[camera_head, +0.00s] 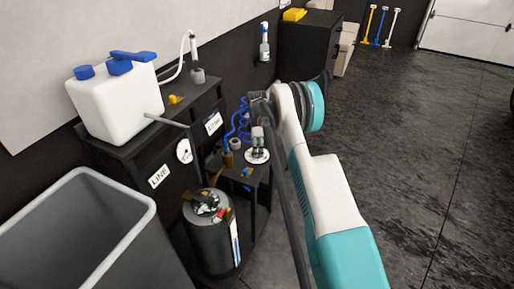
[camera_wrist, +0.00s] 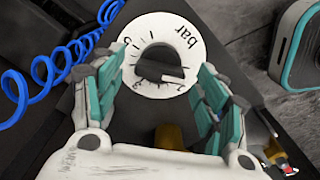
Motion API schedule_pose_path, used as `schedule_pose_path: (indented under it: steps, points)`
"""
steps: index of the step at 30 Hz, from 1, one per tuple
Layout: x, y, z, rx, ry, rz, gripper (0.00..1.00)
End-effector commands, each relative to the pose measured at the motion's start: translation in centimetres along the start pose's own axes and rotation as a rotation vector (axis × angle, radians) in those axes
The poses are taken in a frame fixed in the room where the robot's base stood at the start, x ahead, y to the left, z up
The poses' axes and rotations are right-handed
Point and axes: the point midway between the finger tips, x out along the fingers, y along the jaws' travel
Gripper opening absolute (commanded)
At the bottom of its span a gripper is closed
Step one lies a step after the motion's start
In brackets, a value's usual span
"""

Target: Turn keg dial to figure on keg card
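A white dial plate (camera_wrist: 150,28) marked "bar" with figures around its rim fills the middle of the wrist view. A black knob (camera_wrist: 152,66) with a pale pointer mark stands at its centre; the mark faces the lower right. My gripper (camera_wrist: 158,72) is open, its teal-padded fingers on either side of the knob, apparently not touching it. The head view shows a white dial plate (camera_head: 257,156) on the low black stand under my wrist. Two white cards are on the black cabinet: one reads "LINE" (camera_head: 159,176), the other card (camera_head: 213,124) is too small to read.
A dark keg (camera_head: 210,245) stands in front of the low stand. A second white dial (camera_head: 184,151) is on the cabinet front. Blue coiled hose (camera_wrist: 45,75) runs left of the dial plate. A grey bin (camera_head: 75,235) stands at the left; floor at the right is clear.

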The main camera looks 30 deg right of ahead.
Motion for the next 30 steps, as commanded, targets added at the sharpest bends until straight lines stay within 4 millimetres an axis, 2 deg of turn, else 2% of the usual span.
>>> schedule_pose_path:
  steps: [1, 6, 19, 30]
  points:
    - [-0.01, 0.00, 0.00, 0.000, 0.000, 0.000, 0.58]
    - [-0.02, 0.00, 0.00, 0.000, 0.000, 0.000, 0.23]
    - [-0.03, 0.01, 0.00, 0.058, 0.000, 0.000, 0.23]
    - [-0.04, 0.03, 0.01, 0.336, 0.000, 0.001, 0.23]
